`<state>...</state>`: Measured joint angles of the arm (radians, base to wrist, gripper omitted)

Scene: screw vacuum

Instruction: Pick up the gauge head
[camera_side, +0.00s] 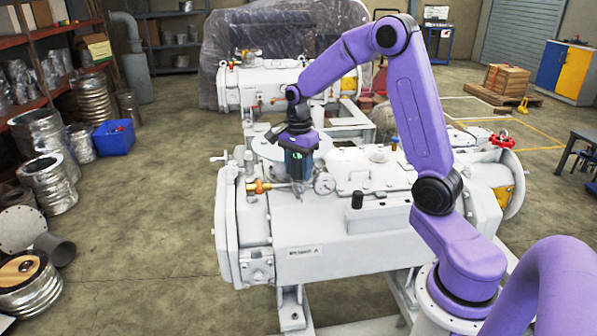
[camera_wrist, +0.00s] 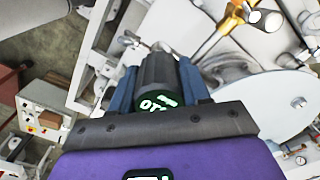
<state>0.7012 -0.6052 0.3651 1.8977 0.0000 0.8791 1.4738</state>
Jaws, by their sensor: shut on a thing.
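The gauge head (camera_wrist: 157,72) is a dark grey cylinder with a round black face showing bright green characters, in the middle of the wrist view. My gripper (camera_wrist: 158,82) has a blue finger on each side of it and is shut on it. In the side view my gripper (camera_side: 299,172) points down over the left part of the white pump (camera_side: 300,222), in front of a pale round disc (camera_side: 262,147). There the gauge head is mostly hidden between the fingers. I cannot tell whether it touches the pump beneath.
A dial gauge (camera_side: 324,183) stands just right of my gripper, and a brass valve (camera_side: 259,187) stands to its left. A small black cylinder (camera_side: 357,200) stands on the pump's top. A second pump (camera_side: 262,85) is behind. Open floor lies left of the pump.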

